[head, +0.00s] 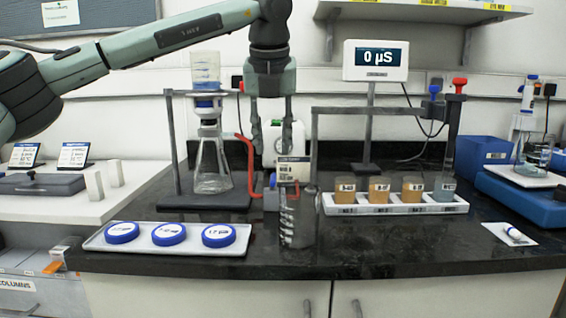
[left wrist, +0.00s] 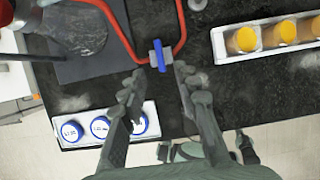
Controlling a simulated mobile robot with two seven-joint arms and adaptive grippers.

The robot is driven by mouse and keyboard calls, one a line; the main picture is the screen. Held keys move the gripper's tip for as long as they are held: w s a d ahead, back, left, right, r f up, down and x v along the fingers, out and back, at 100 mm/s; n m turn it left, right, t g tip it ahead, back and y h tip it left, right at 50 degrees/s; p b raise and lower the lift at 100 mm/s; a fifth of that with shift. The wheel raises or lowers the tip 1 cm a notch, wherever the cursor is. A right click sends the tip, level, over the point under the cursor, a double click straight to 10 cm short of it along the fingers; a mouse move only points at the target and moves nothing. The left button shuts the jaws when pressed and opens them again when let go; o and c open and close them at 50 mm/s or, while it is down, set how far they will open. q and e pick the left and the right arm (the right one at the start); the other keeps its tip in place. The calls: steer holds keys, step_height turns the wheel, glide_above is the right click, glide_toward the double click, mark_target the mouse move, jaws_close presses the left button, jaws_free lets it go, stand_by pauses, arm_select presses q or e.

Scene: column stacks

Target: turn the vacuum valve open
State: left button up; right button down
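The vacuum valve is a small grey body with a blue handle (left wrist: 158,55), set in the red tubing (left wrist: 122,35). Its handle lies crosswise to the tube run. In the head view the valve (head: 270,195) sits low on the black counter, right of the flask stand. My left gripper (head: 271,140) points down above it. In the left wrist view its fingers (left wrist: 160,82) are open and apart, with the handle between and just beyond the tips. I see no grip on the handle. My right gripper does not clearly show.
A flask stand (head: 205,200) is left; a tray of blue-lidded dishes (head: 100,243) is at the front. A rack with orange cups (head: 395,209) is right, under a bar frame. A grey translucent shape (head: 298,218), unclear, is near the front edge.

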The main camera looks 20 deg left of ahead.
mark_target(273, 177)
arm_select(q)
steer(key=shift+p+x, duration=0.35)
steer(key=shift+x, duration=3.4)
steer(key=shift+s, duration=0.1)
jaws_close()
